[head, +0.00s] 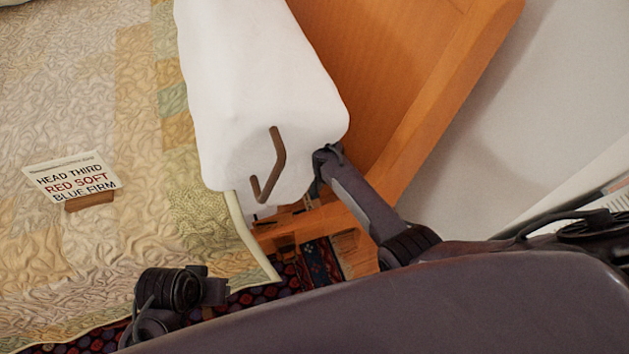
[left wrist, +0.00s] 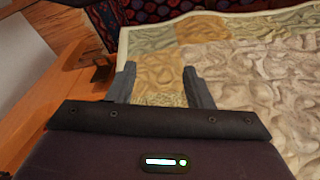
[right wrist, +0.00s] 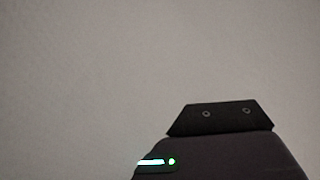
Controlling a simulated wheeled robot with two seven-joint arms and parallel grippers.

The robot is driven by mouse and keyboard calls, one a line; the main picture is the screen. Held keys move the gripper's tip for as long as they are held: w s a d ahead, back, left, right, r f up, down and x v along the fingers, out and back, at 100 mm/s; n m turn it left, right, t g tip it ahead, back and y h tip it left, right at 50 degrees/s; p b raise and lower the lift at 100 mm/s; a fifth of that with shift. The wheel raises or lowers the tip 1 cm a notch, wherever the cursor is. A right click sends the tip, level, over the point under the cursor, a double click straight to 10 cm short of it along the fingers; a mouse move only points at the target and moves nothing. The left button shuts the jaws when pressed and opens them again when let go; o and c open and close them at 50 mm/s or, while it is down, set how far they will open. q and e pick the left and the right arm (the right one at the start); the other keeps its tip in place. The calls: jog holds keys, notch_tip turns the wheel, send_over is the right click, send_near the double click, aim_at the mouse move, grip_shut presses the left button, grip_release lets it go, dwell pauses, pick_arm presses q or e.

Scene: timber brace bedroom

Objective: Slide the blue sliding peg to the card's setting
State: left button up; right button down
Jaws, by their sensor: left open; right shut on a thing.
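The blue sliding peg cannot be made out in any view. A white card (head: 75,178) on the bed reads "HEAD THIRD", "RED SOFT" in red and "BLUE FIRM". My right gripper (head: 315,190) reaches in from the right to the lower right edge of a white padded block, close to the wooden bed parts. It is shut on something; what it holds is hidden.
The white block (head: 245,80) has a brown bent bar (head: 275,165) in front of its end. A quilt (head: 130,80) covers the bed. An orange wooden board (head: 400,70) stands beyond the block, beside a pale wall (head: 540,130). A patterned rug lies below.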

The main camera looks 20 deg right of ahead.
jog(key=shift+w+f+b, duration=0.2)
jog(key=shift+w+b, duration=0.05)
jog(key=shift+w, duration=0.4)
jog(key=shift+w+f+b, duration=0.2)
jog(key=shift+w+b, duration=0.05)
jog(key=shift+w, duration=0.35)
jog(key=w+b, duration=0.1)
jog(key=w, duration=0.1)
jog(key=w+b, duration=0.1)
jog(key=b, duration=0.1)
jog(key=shift+w+a+r, duration=0.1)
jog(key=shift+w+r, duration=0.1)
jog(key=shift+w, duration=0.15)
pick_arm(q)
jog(key=d+t, duration=0.1)
jog(key=w+d+t+h, duration=0.1)
jog(key=d, duration=0.1)
jog(key=w+d+f+m+h, duration=0.1)
jog(key=d, duration=0.1)
jog(key=shift+f+t, duration=0.1)
jog(key=shift+t, duration=0.3)
pick_arm(e)
jog(key=shift+w+r, duration=0.2)
jog(key=shift+r, duration=0.1)
